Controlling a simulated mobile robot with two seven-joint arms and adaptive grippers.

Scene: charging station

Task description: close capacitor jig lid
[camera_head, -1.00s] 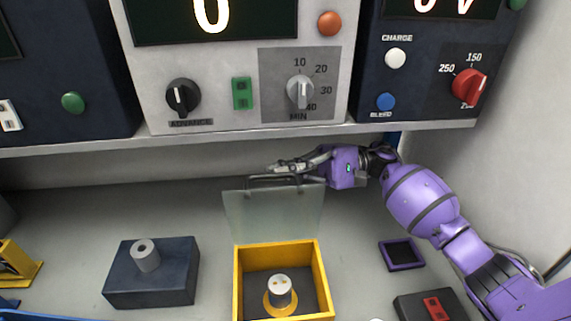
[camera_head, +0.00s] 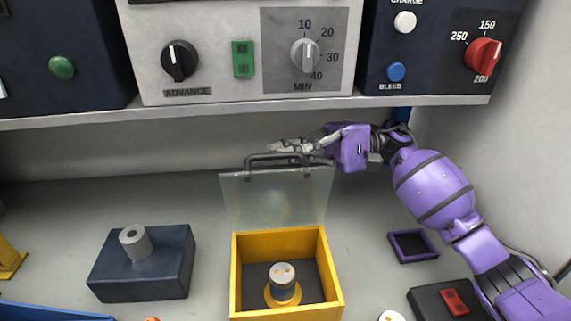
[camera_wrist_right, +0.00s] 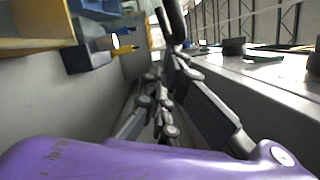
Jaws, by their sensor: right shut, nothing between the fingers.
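The capacitor jig is an open-topped yellow box (camera_head: 236,270) at the lower middle of the head view. A silver capacitor (camera_head: 283,277) stands upright in a yellow ring inside it. The clear lid (camera_head: 275,200) stands raised at the box's back edge, with a dark bar handle along its top. My right gripper (camera_head: 275,147) is shut and empty. It lies at the top of the lid, just behind or above the handle; I cannot tell if it touches. In the right wrist view the fingers (camera_wrist_right: 160,105) are together. My left gripper is not in view.
A dark block with a grey cylinder (camera_head: 140,272) stands left of the box. A purple-framed tray (camera_head: 413,246) and a dark box with a red switch (camera_head: 455,301) lie to the right. The instrument shelf (camera_head: 250,106) overhangs close above my right gripper.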

